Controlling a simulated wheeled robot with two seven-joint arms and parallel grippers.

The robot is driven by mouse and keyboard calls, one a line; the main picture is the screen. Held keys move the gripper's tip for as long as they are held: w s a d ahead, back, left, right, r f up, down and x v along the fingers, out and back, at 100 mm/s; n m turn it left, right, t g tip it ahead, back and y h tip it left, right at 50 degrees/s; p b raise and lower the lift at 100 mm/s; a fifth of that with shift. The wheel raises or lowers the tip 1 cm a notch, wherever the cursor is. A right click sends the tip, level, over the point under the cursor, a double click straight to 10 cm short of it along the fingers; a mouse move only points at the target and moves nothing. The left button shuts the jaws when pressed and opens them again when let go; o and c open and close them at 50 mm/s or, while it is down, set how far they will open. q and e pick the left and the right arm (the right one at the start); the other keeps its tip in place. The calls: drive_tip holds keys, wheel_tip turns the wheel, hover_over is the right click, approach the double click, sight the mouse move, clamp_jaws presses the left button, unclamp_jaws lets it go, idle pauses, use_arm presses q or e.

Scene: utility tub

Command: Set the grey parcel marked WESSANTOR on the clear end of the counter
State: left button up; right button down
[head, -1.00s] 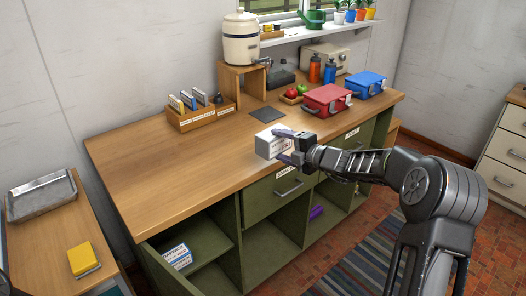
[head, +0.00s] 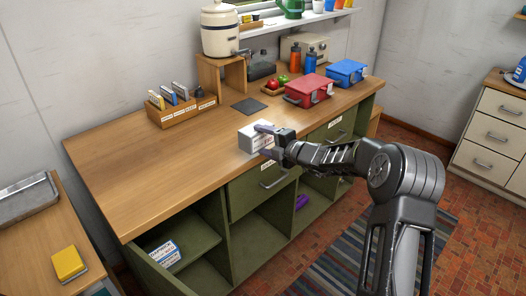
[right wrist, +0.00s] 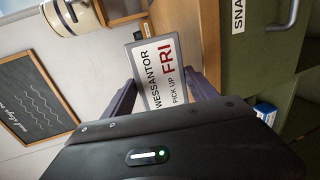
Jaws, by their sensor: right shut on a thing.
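The grey parcel (head: 254,136) is a small box at the front edge of the wooden counter (head: 150,165), near its middle. I cannot tell whether it touches the top. In the right wrist view its label (right wrist: 160,70) reads WESSANTOR, PICK UP FRI. My right gripper (head: 266,140) is shut on the parcel, a finger on each side; it also shows in the right wrist view (right wrist: 160,95). The left end of the counter is bare. My left gripper is not in view.
A wooden card rack (head: 182,108), a dark mat (head: 248,106), a red box (head: 309,91) and a blue box (head: 346,73) stand towards the back and right. A drinks dispenser (head: 221,30) is on a wooden stand. Green open cupboards (head: 262,225) lie below the counter.

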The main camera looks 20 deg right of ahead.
drive_tip(key=shift+f, duration=1.8)
drive_tip(key=shift+f, duration=0.2)
drive_tip(key=shift+c, duration=1.2)
unclamp_jaws()
drive_tip(key=shift+r, duration=0.15)
drive_tip(key=b+v, duration=0.1)
drive_tip(key=v, duration=1.1)
